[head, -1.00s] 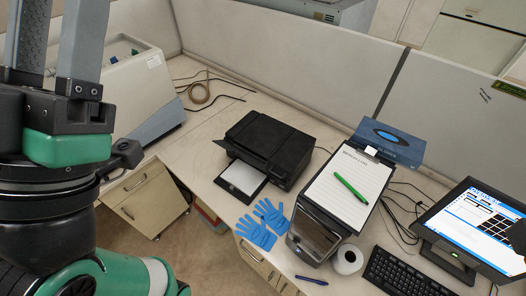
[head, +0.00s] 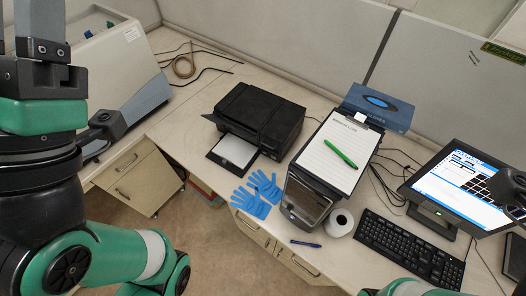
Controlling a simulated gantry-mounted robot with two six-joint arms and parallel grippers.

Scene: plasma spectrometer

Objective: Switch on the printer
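The black printer (head: 262,118) stands on the desk in the middle, its front facing the lower left. A tray with white paper (head: 235,150) sticks out of its front. Its power button is too small to make out, and no lit lamp shows on it. My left gripper (head: 10,30) is at the upper left edge, large and close to the camera, with its fingers pointing up out of the picture. The fingers are apart with nothing between them, well away from the printer. My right gripper is out of view; only dark and green parts of that arm show at the right and bottom edges.
Blue gloves (head: 258,194) lie before the printer. The desk left of the printer (head: 180,120) is mostly clear.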

